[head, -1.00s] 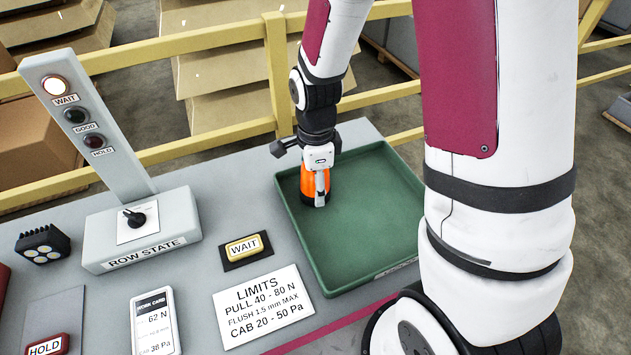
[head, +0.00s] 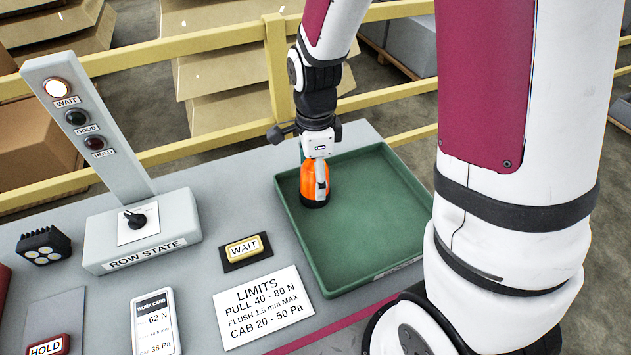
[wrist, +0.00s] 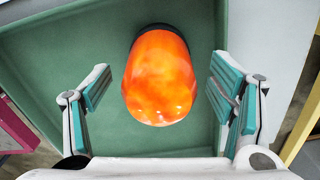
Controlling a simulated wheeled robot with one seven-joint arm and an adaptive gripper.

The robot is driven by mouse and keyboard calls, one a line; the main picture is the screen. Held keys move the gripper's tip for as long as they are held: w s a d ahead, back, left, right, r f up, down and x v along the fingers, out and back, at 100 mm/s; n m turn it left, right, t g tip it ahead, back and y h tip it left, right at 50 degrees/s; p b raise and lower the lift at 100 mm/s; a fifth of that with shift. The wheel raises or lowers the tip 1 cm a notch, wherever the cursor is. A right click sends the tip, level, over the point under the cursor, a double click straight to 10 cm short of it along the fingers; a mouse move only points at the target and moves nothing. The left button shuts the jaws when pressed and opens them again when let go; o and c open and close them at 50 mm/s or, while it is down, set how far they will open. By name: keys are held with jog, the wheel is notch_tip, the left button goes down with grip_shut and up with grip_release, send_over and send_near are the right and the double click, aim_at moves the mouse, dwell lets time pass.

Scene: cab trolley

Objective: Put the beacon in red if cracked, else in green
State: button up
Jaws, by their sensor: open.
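The orange beacon (head: 308,184) with a dark base stands in the green tray (head: 370,228), near its left side. In the wrist view the beacon (wrist: 160,75) shows a mottled orange dome; I cannot make out a clear crack line. My gripper (head: 320,180) is above and around the beacon. In the wrist view my gripper (wrist: 160,92) is open, with one finger on each side of the dome and a gap on both sides. A red bin edge (head: 3,285) shows at the far left, mostly cut off.
A ROW STATE post (head: 140,232) has its WAIT lamp lit. A WAIT button (head: 244,247), a LIMITS card (head: 262,306), a work card (head: 155,322), a HOLD button (head: 48,346) and a small black lamp (head: 43,245) lie on the grey table. A yellow rail (head: 220,122) runs behind.

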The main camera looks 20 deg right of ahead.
notch_tip(320, 180, up, 8)
jog(key=shift+r, duration=0.1)
jog(key=shift+s+r, duration=0.1)
jog(key=shift+r, duration=0.2)
jog(key=s+r+n+t, duration=0.2)
jog(key=s+r+n, duration=0.4)
jog(key=s+n, duration=0.3)
jog(key=s+r+n+t, duration=0.2)
jog(key=s+r+n, duration=0.4)
jog(key=s+n, duration=0.3)
jog(key=shift+s+d+r+n, duration=0.25)
jog(key=shift+r+n, duration=0.1)
jog(key=shift+n, duration=0.75)
